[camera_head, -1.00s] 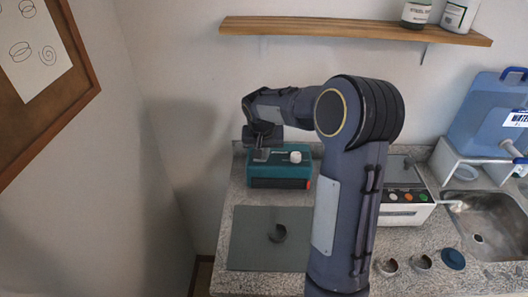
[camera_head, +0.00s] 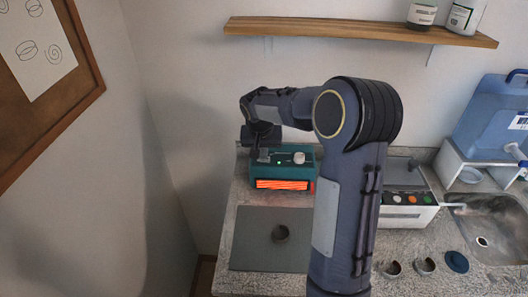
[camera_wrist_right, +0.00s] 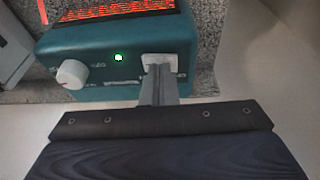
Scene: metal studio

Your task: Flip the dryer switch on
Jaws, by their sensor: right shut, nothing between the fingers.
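The teal dryer (camera_head: 256,171) stands at the back of the counter, with its front grille (camera_head: 283,184) glowing orange-red. In the right wrist view the dryer (camera_wrist_right: 103,85) shows a white knob (camera_wrist_right: 72,74), a lit green light (camera_wrist_right: 118,57) and a pale switch plate (camera_wrist_right: 160,60). My right gripper (camera_head: 262,155) is over the left part of the dryer's top. In the wrist view its shut, empty fingers (camera_wrist_right: 158,75) are at the switch and hide part of it; I cannot tell whether they touch it. My left gripper is out of view.
A grey mat (camera_head: 252,250) with a small dark round piece (camera_head: 280,233) lies in front of the dryer. A white device with coloured buttons (camera_head: 407,216), small cups, a sink (camera_head: 485,232) and a blue water container (camera_head: 487,120) are to the right. A shelf (camera_head: 350,31) hangs above.

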